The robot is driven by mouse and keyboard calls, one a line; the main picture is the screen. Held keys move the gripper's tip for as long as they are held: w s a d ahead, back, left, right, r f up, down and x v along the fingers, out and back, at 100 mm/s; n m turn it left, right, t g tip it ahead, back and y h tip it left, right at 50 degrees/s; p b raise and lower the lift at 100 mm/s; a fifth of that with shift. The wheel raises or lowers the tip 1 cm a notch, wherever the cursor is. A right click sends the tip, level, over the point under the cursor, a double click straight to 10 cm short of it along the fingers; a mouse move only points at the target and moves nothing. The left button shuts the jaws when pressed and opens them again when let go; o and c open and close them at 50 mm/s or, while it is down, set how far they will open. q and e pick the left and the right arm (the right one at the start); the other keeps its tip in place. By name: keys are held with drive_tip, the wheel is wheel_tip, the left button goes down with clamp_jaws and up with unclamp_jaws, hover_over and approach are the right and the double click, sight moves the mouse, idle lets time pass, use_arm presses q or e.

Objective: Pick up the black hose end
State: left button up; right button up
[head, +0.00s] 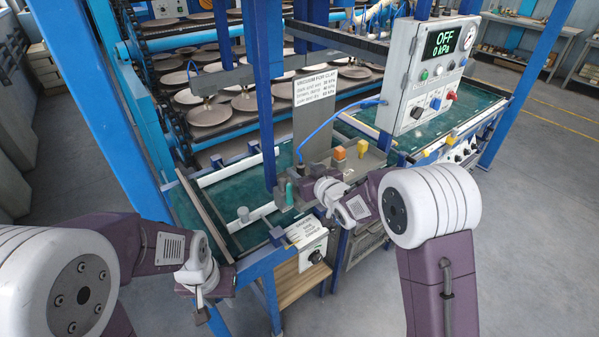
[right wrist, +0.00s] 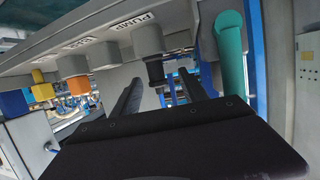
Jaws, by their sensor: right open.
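A dark, short cylinder that looks like the black hose end (right wrist: 155,72) shows in the right wrist view, below a grey fitting and beyond my fingers. It lies roughly in line with the gap between them. My right gripper (right wrist: 160,82) is open, with its two black fingers apart and nothing visibly held.
A teal hose (right wrist: 230,55) stands close to the right finger. A grey fitting (right wrist: 103,55), an orange piece (right wrist: 79,85) and a yellow piece (right wrist: 43,91) are to the left. In the head view a control box (head: 425,80) reading OFF stands behind the bench.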

sight(297, 164)
drive_tip(key=shift+w+f, duration=0.15)
drive_tip(key=shift+w, duration=0.35)
drive_tip(key=p+x, duration=0.1)
drive_tip(key=x, duration=0.3)
drive_tip(key=shift+w+a+f, duration=0.15)
drive_tip(key=shift+w+a, duration=0.05)
drive_tip(key=shift+w, duration=0.1)
drive_tip(key=shift+d, duration=0.1)
drive_tip(key=c, duration=0.4)
clamp_jaws()
